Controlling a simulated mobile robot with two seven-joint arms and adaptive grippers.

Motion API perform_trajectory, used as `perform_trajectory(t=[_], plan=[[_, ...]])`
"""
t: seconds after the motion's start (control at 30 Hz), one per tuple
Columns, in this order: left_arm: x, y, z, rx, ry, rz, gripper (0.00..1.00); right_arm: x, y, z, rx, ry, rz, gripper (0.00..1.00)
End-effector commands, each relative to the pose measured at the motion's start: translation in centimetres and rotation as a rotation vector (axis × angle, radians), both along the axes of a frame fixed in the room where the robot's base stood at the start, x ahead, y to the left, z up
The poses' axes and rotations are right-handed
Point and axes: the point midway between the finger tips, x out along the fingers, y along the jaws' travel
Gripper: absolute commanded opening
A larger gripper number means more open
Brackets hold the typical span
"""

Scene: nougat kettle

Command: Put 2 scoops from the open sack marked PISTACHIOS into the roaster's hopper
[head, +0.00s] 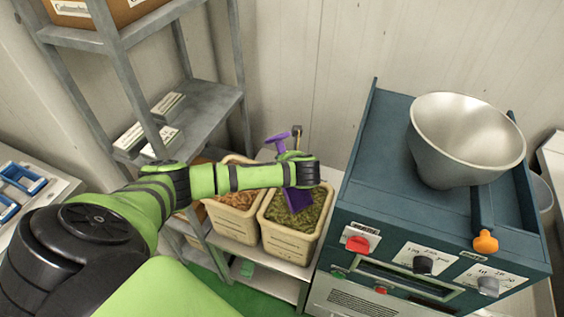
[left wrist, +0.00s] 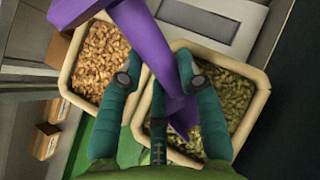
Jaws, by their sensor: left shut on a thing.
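My left gripper (head: 303,171) is shut on a purple scoop (head: 298,198). The scoop's lower part hangs over the cream sack of green nuts (head: 279,241). In the left wrist view, the scoop (left wrist: 142,28) passes between my teal fingers (left wrist: 165,85), and its lower end is over or in the green nuts (left wrist: 232,92). Whether it holds any nuts is hidden. The sack's label is too small to read. The roaster's hopper, a silver bowl (head: 462,135), sits on top of the blue roaster (head: 390,180), to the right. My right gripper is not in view.
A second cream sack with tan nuts (head: 228,222) stands just left of the green one. A grey metal shelf (head: 205,110) rises behind on the left. The roaster's front has knobs and an orange-handled lever (head: 485,241). A pale wall closes the back.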

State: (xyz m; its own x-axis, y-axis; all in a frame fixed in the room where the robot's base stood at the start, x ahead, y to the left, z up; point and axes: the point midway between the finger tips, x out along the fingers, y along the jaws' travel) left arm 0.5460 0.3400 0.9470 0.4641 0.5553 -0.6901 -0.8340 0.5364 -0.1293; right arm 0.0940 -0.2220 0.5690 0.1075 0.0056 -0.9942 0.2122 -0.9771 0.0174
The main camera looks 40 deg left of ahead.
Motion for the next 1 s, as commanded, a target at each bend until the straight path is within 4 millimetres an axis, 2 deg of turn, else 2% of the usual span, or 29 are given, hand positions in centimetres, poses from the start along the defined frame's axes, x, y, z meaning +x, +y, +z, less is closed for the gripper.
perform_trajectory(t=[0.03, 0.4, 0.77, 1.0], plan=[[0.0, -0.1, -0.6, 0.012, -0.009, 0.001, 0.0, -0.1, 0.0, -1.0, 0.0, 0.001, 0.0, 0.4], [-0.1, -0.4, -3.2, 0.008, -0.006, 0.001, 0.0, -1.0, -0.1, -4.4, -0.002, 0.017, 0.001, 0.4], [-0.4, -1.2, -5.9, 0.007, -0.006, 0.0, 0.0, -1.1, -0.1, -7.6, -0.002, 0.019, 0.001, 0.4], [-0.2, -0.3, -7.7, -0.157, 0.068, 0.003, 0.0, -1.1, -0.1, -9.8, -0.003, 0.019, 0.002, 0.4]])
